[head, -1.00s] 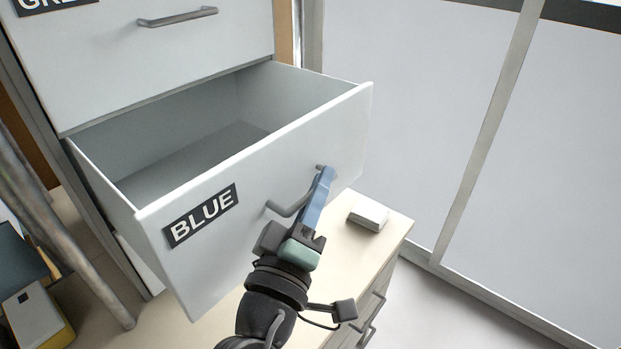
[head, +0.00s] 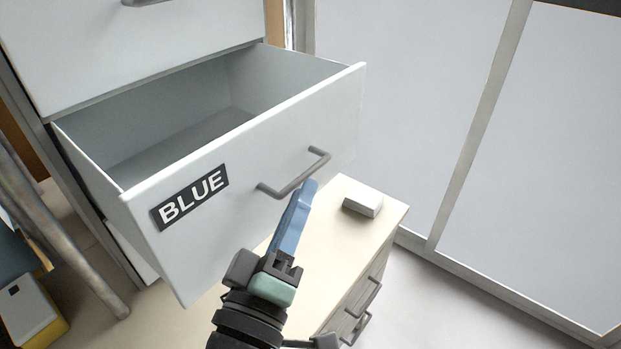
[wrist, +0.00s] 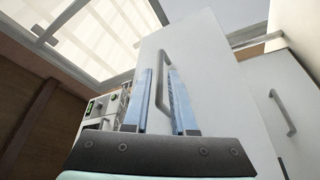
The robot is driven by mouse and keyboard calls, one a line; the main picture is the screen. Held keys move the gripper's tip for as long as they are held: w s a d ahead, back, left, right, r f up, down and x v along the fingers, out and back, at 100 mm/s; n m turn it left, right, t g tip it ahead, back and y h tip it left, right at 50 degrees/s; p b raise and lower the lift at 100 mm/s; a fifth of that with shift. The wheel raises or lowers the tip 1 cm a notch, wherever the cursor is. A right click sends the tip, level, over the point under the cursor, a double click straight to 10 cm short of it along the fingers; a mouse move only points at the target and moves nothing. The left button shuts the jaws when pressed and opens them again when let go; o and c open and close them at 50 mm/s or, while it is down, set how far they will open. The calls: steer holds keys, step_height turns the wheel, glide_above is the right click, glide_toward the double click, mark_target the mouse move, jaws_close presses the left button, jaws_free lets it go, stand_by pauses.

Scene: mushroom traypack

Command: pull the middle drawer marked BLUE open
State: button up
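The middle drawer marked BLUE (head: 250,160) stands pulled well out of its cabinet in the head view, and the part of its inside that shows is empty. Its dark label (head: 190,197) is on the front's left part. The drawer's grey bar handle (head: 296,172) is in full view. My gripper (head: 308,188) is just in front of and below the handle, apart from it. In the wrist view my gripper (wrist: 162,80) has its two blue fingers spread with a gap between them, and the handle (wrist: 162,75) shows beyond that gap.
The drawer above (head: 140,50) is shut. A low cream cabinet (head: 350,225) with a small white box (head: 363,202) on it stands below right of the drawer. A metal pole (head: 60,235) is at the left. Floor (head: 430,290) at the right is clear.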

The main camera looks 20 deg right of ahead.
steer(key=b+v, duration=0.1)
steer(key=v, duration=0.6)
steer(key=shift+s, duration=0.1)
